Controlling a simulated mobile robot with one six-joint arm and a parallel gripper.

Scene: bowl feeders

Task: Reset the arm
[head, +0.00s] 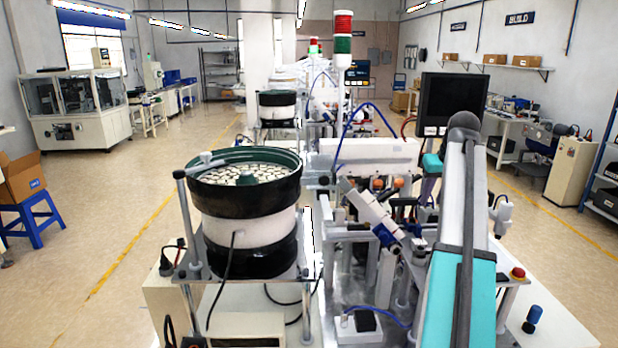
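My arm (463,260), grey with teal covers, rises from the lower right edge to a dark rounded joint just below a black monitor. A smaller teal part shows just left of the arm and seems to belong to it. The arm hides what lies behind it. I cannot make out my gripper or its fingers, nor anything held.
A bowl feeder (245,212) full of small pale parts stands left of the arm. The monitor (452,103) and assembly machinery (375,215) crowd close around it. A red button (517,273) sits at right. Open floor (110,215) lies left.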

